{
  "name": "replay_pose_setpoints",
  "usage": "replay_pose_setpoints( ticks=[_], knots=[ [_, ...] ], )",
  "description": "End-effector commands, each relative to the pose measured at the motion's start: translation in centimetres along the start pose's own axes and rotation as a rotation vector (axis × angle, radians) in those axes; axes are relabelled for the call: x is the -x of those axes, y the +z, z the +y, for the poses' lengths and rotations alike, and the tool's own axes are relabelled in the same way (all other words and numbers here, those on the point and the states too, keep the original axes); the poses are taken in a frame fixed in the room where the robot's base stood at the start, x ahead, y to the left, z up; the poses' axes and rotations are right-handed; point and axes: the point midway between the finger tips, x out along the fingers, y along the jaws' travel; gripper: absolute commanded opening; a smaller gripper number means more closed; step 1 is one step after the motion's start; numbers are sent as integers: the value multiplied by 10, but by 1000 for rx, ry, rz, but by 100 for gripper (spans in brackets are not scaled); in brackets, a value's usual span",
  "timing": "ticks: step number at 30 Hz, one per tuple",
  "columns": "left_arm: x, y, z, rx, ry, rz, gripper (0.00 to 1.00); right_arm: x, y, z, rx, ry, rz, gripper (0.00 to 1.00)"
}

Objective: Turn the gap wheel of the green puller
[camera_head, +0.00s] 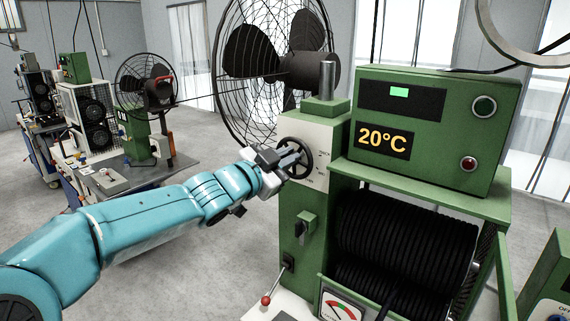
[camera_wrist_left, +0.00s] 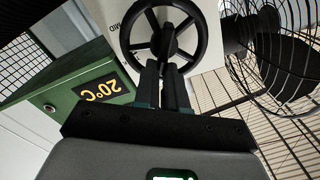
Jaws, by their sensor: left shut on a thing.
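The green puller (camera_head: 306,210) stands right of the middle in the head view. The black spoked gap wheel (camera_head: 309,158) is on its pale upper panel, beside a dial scale with small lettering. My left gripper (camera_head: 287,160) reaches in from the left and is shut on the wheel. In the left wrist view the wheel (camera_wrist_left: 168,42) is at the top centre. The two dark fingers (camera_wrist_left: 161,80) are close together at its lower rim and spoke. The exact contact is partly hidden by the fingers. My right gripper is not in view.
A green display box (camera_head: 435,120) reading 20°C stands right of the wheel, above a black ribbed roll (camera_head: 405,240). A large caged fan (camera_head: 250,60) is behind. A red-knobbed lever (camera_head: 266,299) and a gauge (camera_head: 341,306) are below. Other machines stand at the left.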

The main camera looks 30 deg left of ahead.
Motion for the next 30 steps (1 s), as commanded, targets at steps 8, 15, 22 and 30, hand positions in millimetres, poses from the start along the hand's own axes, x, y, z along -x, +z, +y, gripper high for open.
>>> replay_pose_setpoints(
  ticks=[8, 15, 22, 30],
  knots=[
    [0, 2, 4, -105, 2, -2, 0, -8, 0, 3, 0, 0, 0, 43],
    [0, 2, 4, -130, 3, -3, 0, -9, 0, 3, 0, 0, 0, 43],
    [0, 2, 5, -131, 3, -3, 0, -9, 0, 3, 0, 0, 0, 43],
    [0, 1, 4, -130, 2, -2, 36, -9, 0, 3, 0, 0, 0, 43]
  ],
)
